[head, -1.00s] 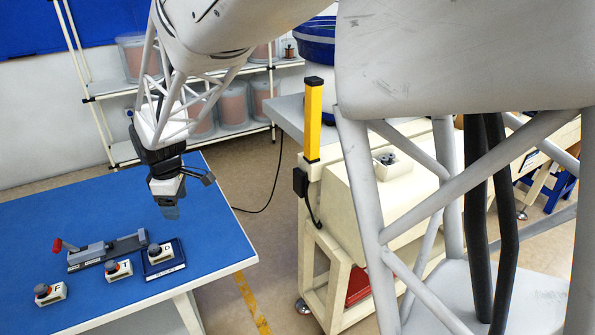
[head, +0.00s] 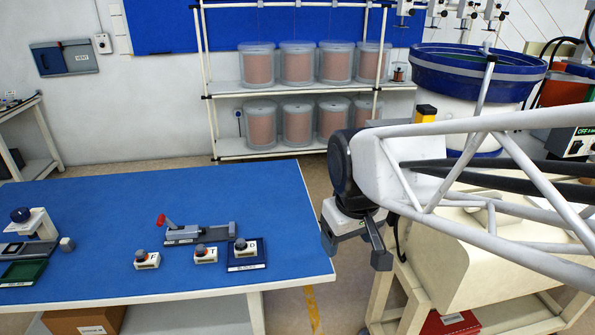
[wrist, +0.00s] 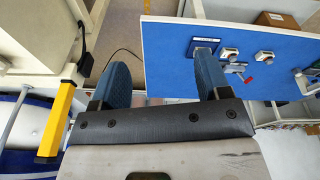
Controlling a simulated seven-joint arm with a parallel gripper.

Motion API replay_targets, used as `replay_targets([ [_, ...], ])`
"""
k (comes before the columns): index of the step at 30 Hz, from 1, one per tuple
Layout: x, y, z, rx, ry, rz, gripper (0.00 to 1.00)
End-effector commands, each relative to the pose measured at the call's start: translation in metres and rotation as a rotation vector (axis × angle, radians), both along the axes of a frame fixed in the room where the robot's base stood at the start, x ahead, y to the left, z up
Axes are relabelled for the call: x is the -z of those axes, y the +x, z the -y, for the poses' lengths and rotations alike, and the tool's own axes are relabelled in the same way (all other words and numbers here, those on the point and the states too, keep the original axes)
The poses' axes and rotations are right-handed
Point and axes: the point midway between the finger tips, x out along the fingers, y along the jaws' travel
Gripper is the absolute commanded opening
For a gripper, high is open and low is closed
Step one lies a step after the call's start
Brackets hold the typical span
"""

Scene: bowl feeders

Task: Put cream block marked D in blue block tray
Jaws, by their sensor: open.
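The cream block marked D (head: 245,248), with a dark round knob on top, sits upright in the blue block tray (head: 234,267) near the right front of the blue table. The tray also shows in the wrist view (wrist: 191,49), where a fingertip partly covers the area of the block. My gripper (head: 356,252) is open and empty, off the table's right edge and clear of the block and tray. Its two spread fingers (wrist: 163,68) also show in the wrist view with nothing between them.
Cream blocks T (head: 206,255) and F (head: 147,260) stand left of the tray. A grey clamp fixture with a red handle (head: 200,233) lies behind them. A green tray (head: 22,271) is at the far left. A cream machine (head: 470,240) stands right.

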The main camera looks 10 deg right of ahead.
Motion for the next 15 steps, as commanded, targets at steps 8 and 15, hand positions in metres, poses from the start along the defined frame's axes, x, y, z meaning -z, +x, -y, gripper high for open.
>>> replay_targets([
  [8,0.003,-0.059,0.015,0.197,0.033,0.031,0.7],
  [15,0.006,-0.075,0.019,0.259,0.044,0.038,0.7],
])
